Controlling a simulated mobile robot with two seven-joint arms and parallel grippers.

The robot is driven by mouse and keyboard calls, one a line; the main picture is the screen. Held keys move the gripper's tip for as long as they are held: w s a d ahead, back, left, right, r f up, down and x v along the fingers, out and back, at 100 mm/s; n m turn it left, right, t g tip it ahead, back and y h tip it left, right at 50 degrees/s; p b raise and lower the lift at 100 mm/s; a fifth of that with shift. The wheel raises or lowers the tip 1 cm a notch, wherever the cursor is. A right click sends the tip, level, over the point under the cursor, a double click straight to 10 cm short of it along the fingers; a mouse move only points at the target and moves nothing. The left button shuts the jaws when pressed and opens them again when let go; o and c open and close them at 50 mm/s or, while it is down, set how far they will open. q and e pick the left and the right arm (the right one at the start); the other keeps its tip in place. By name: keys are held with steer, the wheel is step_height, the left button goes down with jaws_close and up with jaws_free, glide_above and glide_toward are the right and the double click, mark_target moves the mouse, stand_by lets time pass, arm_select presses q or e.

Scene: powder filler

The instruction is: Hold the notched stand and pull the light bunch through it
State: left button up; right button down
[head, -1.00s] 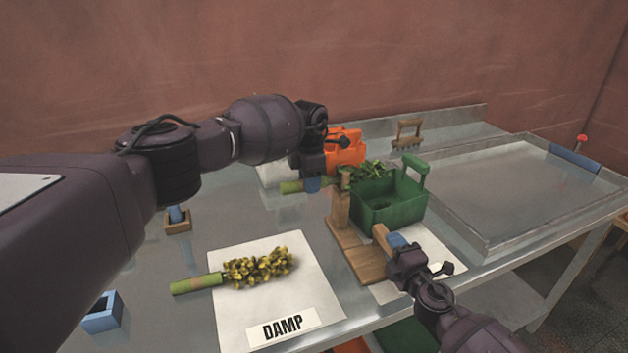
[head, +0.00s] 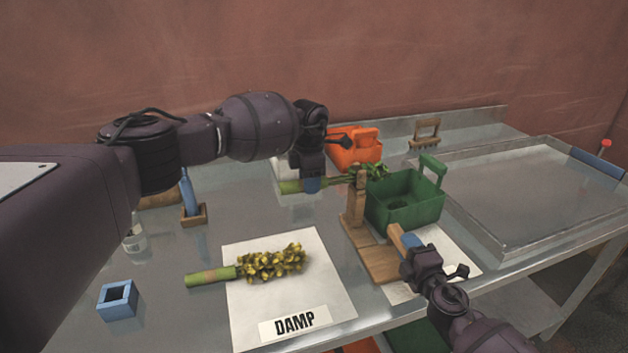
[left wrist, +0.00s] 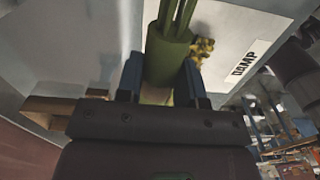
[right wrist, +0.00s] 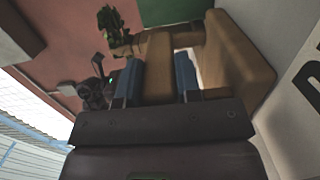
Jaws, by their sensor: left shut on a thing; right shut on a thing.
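The wooden notched stand (head: 379,262) stands on the table, its upright post at the back left of its base. My right gripper (head: 408,243) is shut on the stand's wooden handle, which also shows between the fingers in the right wrist view (right wrist: 158,70). My left gripper (head: 312,183) is shut on the green handle of the light bunch (head: 291,187). The handle fills the jaws in the left wrist view (left wrist: 168,60). The bunch's stems run right to the top of the post, with the leafy head (head: 375,171) beyond it, over the green basket (head: 405,205). The notch itself is too small to make out.
A yellow-flowered bunch (head: 272,262) lies on a white sheet labelled DAMP (head: 295,323). An orange basket (head: 354,148) stands behind. A blue square cup (head: 118,300) and a small wooden holder (head: 194,215) are at left. A metal tray (head: 540,190) is at right.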

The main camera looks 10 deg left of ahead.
arm_select(q)
steer(key=s+a, duration=0.3)
steer(key=a, duration=0.4)
steer(key=shift+s, duration=0.35)
stand_by(1.0)
steer(key=shift+s+a, duration=0.1)
steer(key=shift+a, duration=0.1)
steer(key=shift+r, duration=0.1)
stand_by(0.3)
step_height(320, 180, up, 7)
steer(key=s+a, duration=0.1)
steer(key=shift+a, duration=0.4)
stand_by(0.4)
arm_select(e)
steer(key=c, duration=0.7)
jaws_free()
